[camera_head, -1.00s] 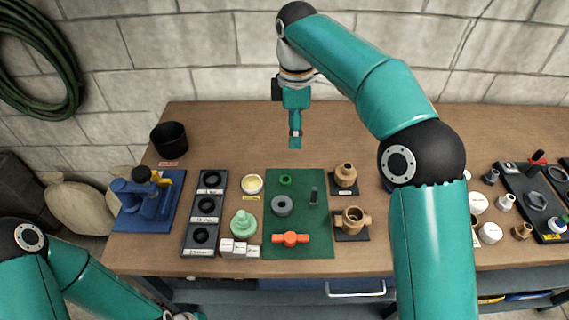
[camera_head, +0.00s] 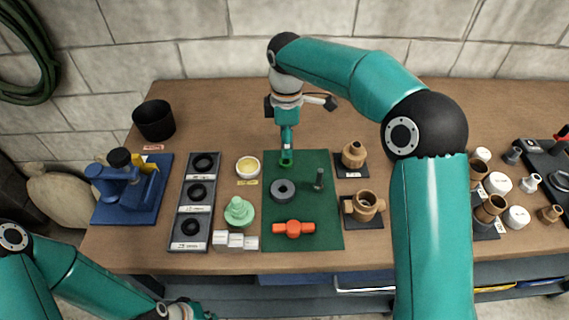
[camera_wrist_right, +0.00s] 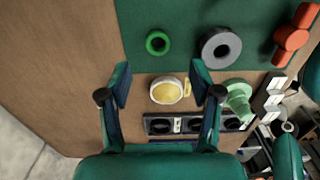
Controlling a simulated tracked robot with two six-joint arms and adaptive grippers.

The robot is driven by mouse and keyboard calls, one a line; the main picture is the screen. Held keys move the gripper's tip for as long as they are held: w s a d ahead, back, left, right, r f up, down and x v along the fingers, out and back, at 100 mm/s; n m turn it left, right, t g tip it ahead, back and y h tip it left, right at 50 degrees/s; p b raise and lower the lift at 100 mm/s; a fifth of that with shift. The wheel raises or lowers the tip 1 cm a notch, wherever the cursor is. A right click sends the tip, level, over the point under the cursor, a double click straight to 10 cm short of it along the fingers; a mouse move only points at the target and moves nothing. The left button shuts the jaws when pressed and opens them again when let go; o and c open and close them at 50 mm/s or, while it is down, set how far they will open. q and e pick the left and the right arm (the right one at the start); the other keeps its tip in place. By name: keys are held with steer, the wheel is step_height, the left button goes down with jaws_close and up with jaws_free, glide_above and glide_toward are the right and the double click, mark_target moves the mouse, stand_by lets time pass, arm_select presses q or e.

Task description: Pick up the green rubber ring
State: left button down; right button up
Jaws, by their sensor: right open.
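The green rubber ring (camera_head: 286,165) lies flat on the dark green mat (camera_head: 328,236), near its far left corner. In the right wrist view the ring (camera_wrist_right: 148,44) is whole and unobstructed, beyond the fingertips. My right gripper (camera_head: 287,147) points down over the far edge of the mat, at the ring in the head view, and partly covers it. In the wrist view its two fingers (camera_wrist_right: 161,88) are spread apart with nothing between them. My left gripper (camera_head: 192,309) shows only in part at the bottom edge, and its jaws cannot be made out.
A grey ring (camera_head: 274,195), an orange fitting (camera_head: 293,229) and a small dark upright piece (camera_head: 319,180) share the mat. A yellow-filled dish (camera_head: 248,168) stands left of it, brass fittings (camera_head: 354,155) right. The table behind the mat is mostly clear.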

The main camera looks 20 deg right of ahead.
steer(key=shift+w+d+f+p, duration=0.1)
steer(key=shift+f+p, duration=0.1)
steer(key=shift+f, duration=1.6)
steer(key=shift+w+d+f+p, duration=0.1)
steer(key=shift+f+p, duration=0.05)
steer(key=shift+f, duration=1.65)
steer(key=c, duration=0.8)
